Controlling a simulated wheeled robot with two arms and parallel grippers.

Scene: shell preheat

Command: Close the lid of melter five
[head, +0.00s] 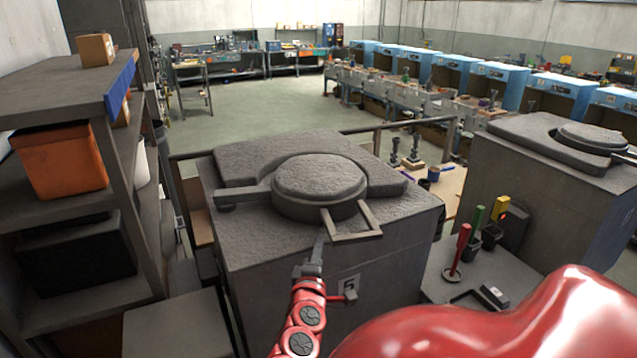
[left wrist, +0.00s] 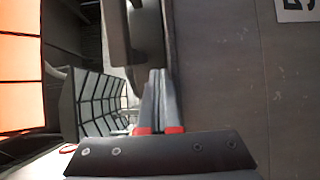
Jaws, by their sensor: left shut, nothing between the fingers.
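Melter five is the grey block-shaped furnace (head: 300,265) in the middle of the head view, with a "5" label on its front; the label also shows at the corner of the left wrist view (left wrist: 297,8). Its round, rough-topped lid (head: 318,178) lies flat on the top, with a bar to the left and a square loop handle (head: 352,222) at the front. My left gripper (head: 319,245) is shut and empty, pointing up at the front edge just left of the handle. In the left wrist view its fingers (left wrist: 156,85) are together beside a dark bar. I cannot tell whether they touch it.
A shelf rack (head: 60,90) with an orange bin (head: 60,165) stands at the left. Another melter (head: 540,170) stands at the right. Between them a grey stand (head: 450,270) holds red, green and yellow handled tools. Open floor lies behind.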

